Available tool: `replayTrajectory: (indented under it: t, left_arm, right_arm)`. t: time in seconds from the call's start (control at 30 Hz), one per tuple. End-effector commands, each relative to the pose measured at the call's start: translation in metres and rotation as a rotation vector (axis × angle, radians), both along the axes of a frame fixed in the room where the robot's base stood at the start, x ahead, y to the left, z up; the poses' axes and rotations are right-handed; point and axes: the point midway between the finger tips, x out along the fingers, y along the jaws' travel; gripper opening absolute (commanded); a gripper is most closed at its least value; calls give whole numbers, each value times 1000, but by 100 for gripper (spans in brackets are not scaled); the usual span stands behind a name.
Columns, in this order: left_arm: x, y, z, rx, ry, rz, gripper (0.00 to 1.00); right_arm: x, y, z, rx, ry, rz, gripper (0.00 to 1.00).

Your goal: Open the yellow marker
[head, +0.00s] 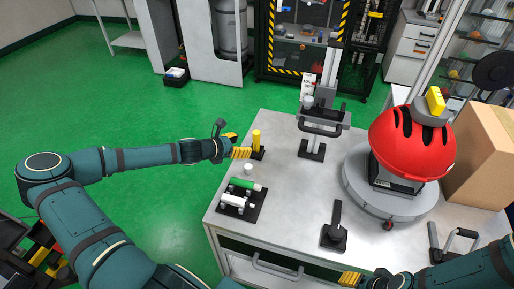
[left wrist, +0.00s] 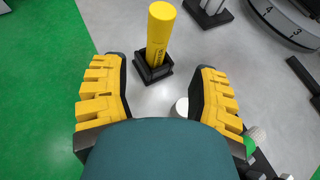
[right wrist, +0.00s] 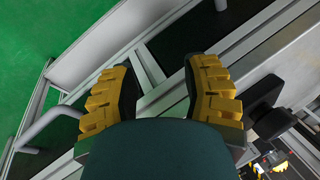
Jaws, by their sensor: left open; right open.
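The yellow marker (head: 256,139) stands upright in a small black holder (head: 257,154) on the grey table. In the left wrist view the marker (left wrist: 160,30) rises from its square black holder (left wrist: 153,68), ahead of and between my fingers. My left gripper (head: 238,145) is open and empty beside the marker, and its yellow fingers show in the left wrist view (left wrist: 160,90). My right gripper (head: 349,278) is low near the table's front edge. It is open and empty in the right wrist view (right wrist: 160,90).
A small white cylinder (head: 248,168) stands near a black tray (head: 230,213) with a green and white marker (head: 242,184) and a white one (head: 233,201). A red helmet (head: 410,140) sits on a round grey base (head: 362,185). A black stand (head: 334,233) is at front centre.

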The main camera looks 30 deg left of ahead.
Motion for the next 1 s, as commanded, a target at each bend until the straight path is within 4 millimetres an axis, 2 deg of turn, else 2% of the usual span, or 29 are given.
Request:
replayTrajectory:
  t: [0.13,0.43,0.7,1.0]
  left_arm:
    - [23,-9,-14,-1,0,-2,60]
    - [43,-16,-22,0,0,-1,60]
    - [77,-25,-34,0,0,-2,60]
    - [85,-27,-37,0,1,-1,60]
  right_arm:
    - [2,0,-8,0,-4,-1,47]
    - [3,0,-14,-1,-7,-2,47]
    - [5,-1,-26,-3,-12,-4,47]
    - [6,-1,-27,-3,-13,-4,47]
